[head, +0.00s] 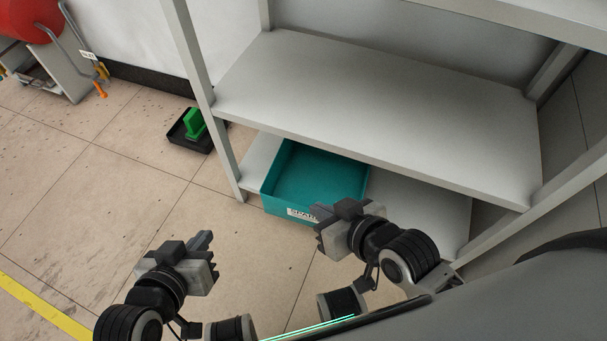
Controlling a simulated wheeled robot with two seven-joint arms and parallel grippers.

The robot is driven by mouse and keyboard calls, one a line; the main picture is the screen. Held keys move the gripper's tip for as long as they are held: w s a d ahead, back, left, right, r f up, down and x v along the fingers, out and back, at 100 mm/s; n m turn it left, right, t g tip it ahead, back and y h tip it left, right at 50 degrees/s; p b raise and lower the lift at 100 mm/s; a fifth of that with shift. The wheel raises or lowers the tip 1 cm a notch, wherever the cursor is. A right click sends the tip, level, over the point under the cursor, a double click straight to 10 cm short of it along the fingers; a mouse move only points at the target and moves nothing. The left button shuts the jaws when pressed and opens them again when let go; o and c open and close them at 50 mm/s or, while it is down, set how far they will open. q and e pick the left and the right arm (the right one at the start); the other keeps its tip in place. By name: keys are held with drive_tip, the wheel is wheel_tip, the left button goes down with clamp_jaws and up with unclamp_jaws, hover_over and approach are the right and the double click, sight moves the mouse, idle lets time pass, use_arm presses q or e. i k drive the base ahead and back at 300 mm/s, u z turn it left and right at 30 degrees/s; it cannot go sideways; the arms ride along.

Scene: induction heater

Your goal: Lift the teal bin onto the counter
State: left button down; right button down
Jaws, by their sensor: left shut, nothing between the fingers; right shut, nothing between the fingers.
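The teal bin (318,172) is an open box with a white label on its front wall. It sits on the bottom shelf of a grey shelving unit, under the middle shelf, and its inside looks empty. My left gripper (203,242) is shut and empty, over the floor to the left of and in front of the bin. My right gripper (322,216) is shut and empty, in front of the bin's right front corner in the picture and hiding part of the label. I cannot tell whether it touches the bin. No counter can be made out.
The middle shelf (375,110) is bare and overhangs the bin. A shelf post (206,95) stands left of the bin. A black tray (181,138) with a green object (195,124) lies on the floor. A red rounded object (28,18) is at the top left. The tiled floor at left is mostly clear.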

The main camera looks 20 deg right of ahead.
sight(301, 176)
drive_tip(key=z, duration=0.3)
drive_tip(key=i, duration=0.4)
drive_tip(key=z, duration=0.45)
drive_tip(key=k, duration=0.5)
drive_tip(key=u, duration=1.25)
drive_tip(key=i, duration=0.65)
drive_tip(key=z, duration=1.2)
